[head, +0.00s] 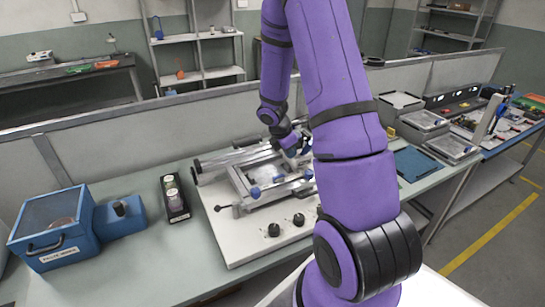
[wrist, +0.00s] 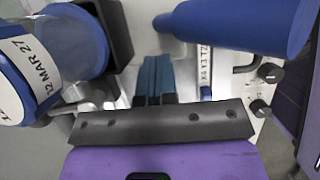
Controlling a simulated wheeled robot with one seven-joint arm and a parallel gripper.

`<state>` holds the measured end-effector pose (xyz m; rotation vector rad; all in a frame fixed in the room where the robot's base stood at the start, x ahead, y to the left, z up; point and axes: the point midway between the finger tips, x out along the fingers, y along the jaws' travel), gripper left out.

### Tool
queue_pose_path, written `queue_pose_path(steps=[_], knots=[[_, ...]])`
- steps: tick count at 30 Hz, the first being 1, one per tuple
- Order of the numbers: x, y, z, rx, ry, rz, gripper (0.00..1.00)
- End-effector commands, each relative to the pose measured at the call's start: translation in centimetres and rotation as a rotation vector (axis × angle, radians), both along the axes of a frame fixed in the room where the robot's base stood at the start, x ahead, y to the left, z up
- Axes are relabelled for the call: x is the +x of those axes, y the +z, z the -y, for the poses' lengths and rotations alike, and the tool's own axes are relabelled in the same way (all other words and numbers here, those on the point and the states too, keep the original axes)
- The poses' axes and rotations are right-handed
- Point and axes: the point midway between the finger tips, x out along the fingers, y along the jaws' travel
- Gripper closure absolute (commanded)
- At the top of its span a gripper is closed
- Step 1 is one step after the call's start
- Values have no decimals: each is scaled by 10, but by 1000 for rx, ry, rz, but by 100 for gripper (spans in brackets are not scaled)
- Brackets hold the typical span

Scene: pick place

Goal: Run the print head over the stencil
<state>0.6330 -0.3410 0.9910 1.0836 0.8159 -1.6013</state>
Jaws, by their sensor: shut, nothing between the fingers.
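The stencil printer has a pale base (head: 235,243) and stands on the bench. Its metal stencil frame (head: 240,187) lies on the base, partly behind my arm. A long metal bar (head: 225,160), which may belong to the print head, runs along the frame's back; I cannot tell the head's exact outline. My gripper (head: 292,150) is over the back right of the printer, its fingertips unclear in the head view. In the wrist view its blue fingers (wrist: 155,75) are together and empty. A thick blue cylinder (wrist: 235,25), perhaps a handle, lies ahead and right of them, apart.
A jar with a dated label (wrist: 28,75) is close left of the fingers in the wrist view. A dark tray of jars (head: 174,198) and a blue wipe box (head: 55,228) stand left of the printer. Black knobs (head: 298,219) line its front. Trays (head: 422,118) are at right.

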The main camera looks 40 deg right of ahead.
Motion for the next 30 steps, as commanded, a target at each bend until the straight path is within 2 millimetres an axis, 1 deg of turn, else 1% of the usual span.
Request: queue_pose_path(steps=[1,6,12,26,30], knots=[[-3,-1,10,0,-4,0,100],[-10,-1,33,1,-3,-1,100],[-14,-1,47,1,-1,-2,100],[-14,-1,49,1,-1,-2,100],[-11,-1,45,1,1,-1,100]])
